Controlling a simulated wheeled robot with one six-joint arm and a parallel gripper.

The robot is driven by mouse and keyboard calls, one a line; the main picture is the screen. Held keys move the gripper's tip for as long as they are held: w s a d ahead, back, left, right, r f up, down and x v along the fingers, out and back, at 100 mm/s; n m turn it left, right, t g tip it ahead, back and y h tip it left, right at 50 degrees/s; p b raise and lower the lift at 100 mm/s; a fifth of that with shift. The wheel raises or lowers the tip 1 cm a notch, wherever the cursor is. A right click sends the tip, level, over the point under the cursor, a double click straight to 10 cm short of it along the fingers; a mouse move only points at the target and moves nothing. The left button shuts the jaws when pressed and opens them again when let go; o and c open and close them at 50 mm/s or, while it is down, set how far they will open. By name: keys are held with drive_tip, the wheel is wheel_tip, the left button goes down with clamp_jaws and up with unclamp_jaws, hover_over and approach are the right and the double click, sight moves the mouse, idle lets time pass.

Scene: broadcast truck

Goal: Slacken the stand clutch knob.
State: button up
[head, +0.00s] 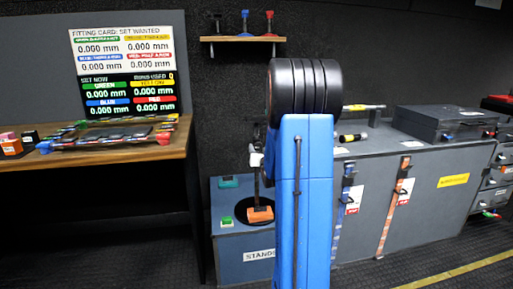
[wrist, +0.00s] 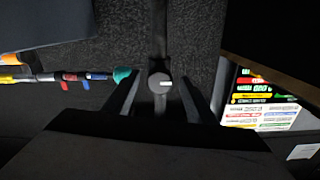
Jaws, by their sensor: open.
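The stand clutch knob (wrist: 160,82) is a dark round knob with a small white mark, near the middle of the wrist view. It sits on the dark upright post (wrist: 160,28) of a stand. My gripper (wrist: 161,92) is open, with one dark finger on each side of the knob and a visible gap to each. I cannot tell how deep the knob lies between the fingers. In the head view the stand's dark round base (head: 243,211) shows on a low blue-grey case; my blue arm hides my gripper and much of the stand.
An orange block (head: 260,214) and a green block (head: 226,221) are near the stand base. A wooden desk (head: 110,151) with a fitting card (head: 126,62) is at left. A grey cabinet (head: 425,190) is at right. A small shelf (head: 243,38) hangs above.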

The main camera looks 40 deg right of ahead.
drive_tip(key=shift+w, duration=0.1)
drive_tip(key=c, duration=1)
drive_tip(key=shift+c, duration=0.2)
